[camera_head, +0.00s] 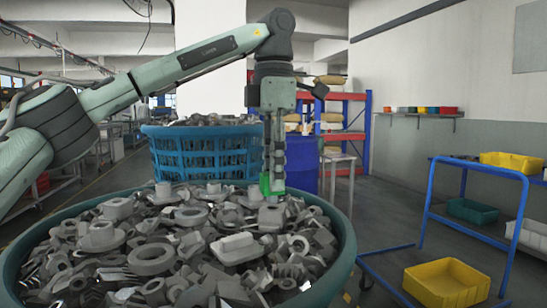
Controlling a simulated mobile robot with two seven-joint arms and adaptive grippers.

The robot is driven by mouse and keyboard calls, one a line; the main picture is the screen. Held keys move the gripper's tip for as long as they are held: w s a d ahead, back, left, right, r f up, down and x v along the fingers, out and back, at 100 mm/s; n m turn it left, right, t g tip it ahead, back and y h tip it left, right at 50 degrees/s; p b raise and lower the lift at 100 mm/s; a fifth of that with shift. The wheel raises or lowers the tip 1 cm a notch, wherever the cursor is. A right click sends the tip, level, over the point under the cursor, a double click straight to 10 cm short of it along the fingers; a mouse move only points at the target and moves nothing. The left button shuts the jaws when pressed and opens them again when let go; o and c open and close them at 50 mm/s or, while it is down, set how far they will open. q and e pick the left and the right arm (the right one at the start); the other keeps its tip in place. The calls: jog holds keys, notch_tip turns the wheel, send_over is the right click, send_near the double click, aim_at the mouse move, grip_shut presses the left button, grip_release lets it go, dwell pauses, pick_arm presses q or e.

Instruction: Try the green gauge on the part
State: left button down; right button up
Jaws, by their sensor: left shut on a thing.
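My left gripper (273,172) points straight down over the back right of a large round tub (345,245) full of grey metal parts (152,258). It is shut on the green gauge (265,185), a small bright green piece at its fingertips. The gauge is partly hidden by the fingers. It is just above or touching the heap; I cannot tell which. Which of the grey parts is the task's part I cannot tell. My right gripper is out of view.
A blue slatted basket (205,155) of more grey parts stands behind the tub, beside a blue drum (304,165). At the right is a blue cart (470,165) with yellow bins (447,283). Floor between tub and cart is clear.

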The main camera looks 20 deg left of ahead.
pick_arm(q)
jog(key=shift+f, duration=0.2)
dwell(0.6)
jog(key=shift+f+b, duration=0.6)
jog(key=shift+f, duration=0.6)
dwell(1.5)
jog(key=shift+r, duration=0.15)
jog(key=shift+r+p, duration=0.65)
jog(key=shift+r, duration=1.65)
jog(key=shift+r, duration=2)
